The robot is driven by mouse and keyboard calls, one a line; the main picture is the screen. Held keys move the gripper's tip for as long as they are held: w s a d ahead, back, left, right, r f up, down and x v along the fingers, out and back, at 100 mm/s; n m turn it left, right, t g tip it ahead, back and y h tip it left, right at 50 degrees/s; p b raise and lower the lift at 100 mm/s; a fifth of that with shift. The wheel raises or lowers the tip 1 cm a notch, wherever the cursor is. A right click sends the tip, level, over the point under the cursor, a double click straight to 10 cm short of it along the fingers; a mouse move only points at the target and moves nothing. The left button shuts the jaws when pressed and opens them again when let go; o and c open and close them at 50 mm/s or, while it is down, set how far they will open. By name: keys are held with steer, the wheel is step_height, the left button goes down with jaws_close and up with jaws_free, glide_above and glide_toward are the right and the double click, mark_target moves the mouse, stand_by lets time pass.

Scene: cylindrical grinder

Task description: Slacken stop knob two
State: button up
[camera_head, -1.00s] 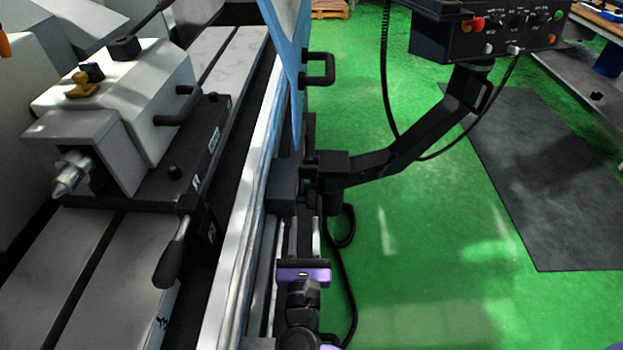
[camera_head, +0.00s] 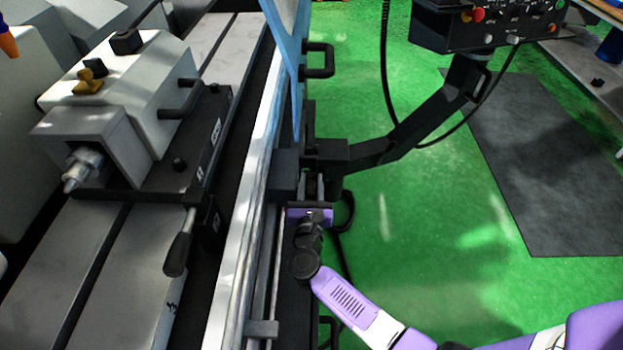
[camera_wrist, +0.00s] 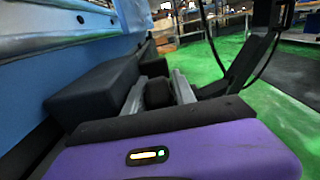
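A small black knob (camera_wrist: 157,93) shows in the wrist view between the two grey fingers of my gripper (camera_wrist: 160,92). The fingers stand apart, one on each side of it; I cannot tell whether they touch it. In the head view my gripper (camera_head: 312,187) reaches along the machine's front rail, just below a dark block, and the knob is mostly hidden there. No number shows on the knob, so I cannot confirm that it is stop knob two. The dark block (camera_wrist: 95,90) is left of the fingers in the wrist view.
A black bracket arm (camera_head: 390,145) carries the control box (camera_head: 490,22) just beyond my gripper. A blue panel (camera_head: 288,60) stands along the rail. A smaller dark block (camera_head: 262,329) sits nearer on the rail. The tailstock (camera_head: 130,100) is left; green floor (camera_head: 420,220) is free right.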

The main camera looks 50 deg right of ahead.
steer(key=shift+w+d, duration=0.2)
steer(key=shift+d, duration=0.15)
steer(key=shift+c, duration=0.4)
jaws_close()
steer(key=shift+f, duration=0.1)
steer(key=b, duration=0.3)
steer(key=shift+f+t+h, duration=0.2)
steer(key=shift+t+h, duration=0.1)
steer(key=t+h+b, duration=0.1)
steer(key=b, duration=0.6)
steer(key=shift+r, duration=0.25)
steer(key=shift+a+r+h+b, duration=0.1)
steer(key=shift+r+h+b, duration=0.3)
steer(key=shift+b, duration=0.3)
